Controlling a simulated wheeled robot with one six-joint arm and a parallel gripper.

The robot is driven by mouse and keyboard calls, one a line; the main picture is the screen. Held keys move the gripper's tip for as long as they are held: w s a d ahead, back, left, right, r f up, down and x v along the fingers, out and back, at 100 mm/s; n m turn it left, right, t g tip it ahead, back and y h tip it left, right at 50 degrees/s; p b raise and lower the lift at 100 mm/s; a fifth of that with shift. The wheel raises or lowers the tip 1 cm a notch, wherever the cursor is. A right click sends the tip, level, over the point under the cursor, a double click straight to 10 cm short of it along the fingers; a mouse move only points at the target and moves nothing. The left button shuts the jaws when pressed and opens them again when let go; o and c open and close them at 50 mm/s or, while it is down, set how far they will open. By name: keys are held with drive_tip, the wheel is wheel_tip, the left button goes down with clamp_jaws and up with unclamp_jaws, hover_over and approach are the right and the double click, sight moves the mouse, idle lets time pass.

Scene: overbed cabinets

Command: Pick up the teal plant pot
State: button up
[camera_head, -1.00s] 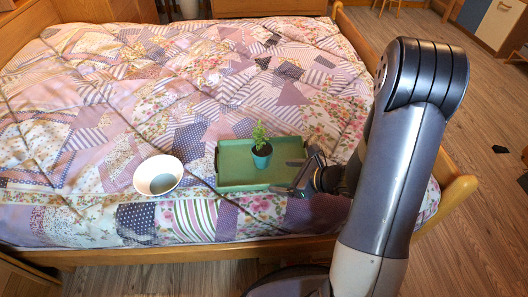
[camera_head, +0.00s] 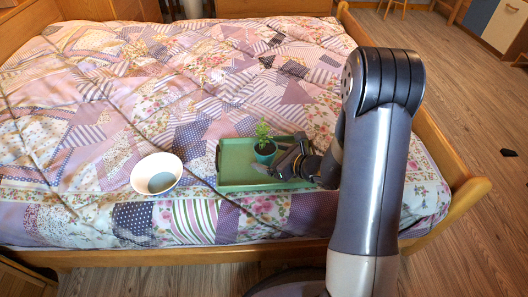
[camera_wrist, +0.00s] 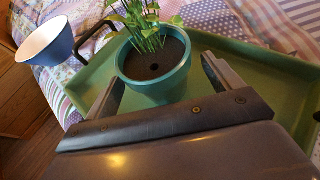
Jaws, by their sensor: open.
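The teal plant pot (camera_head: 265,154), with dark soil and a green leafy plant (camera_head: 262,132), stands upright on the green tray (camera_head: 228,180) on the bed. In the wrist view the pot (camera_wrist: 155,84) is just beyond the fingertips, its lower part between their line of reach. My gripper (camera_head: 285,163) is low over the tray, just right of the pot. In the wrist view my gripper (camera_wrist: 163,77) is open, with one finger to each side of the pot's near side. I cannot tell whether either finger touches it.
A white bowl (camera_head: 149,187) with a bluish outside sits on the quilt left of the tray; it also shows in the wrist view (camera_wrist: 45,42). The tray has a dark handle (camera_wrist: 97,40). The wooden bed frame (camera_head: 160,256) runs along the near side.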

drive_tip(key=shift+x, duration=1.2)
drive_tip(key=c, duration=1.3)
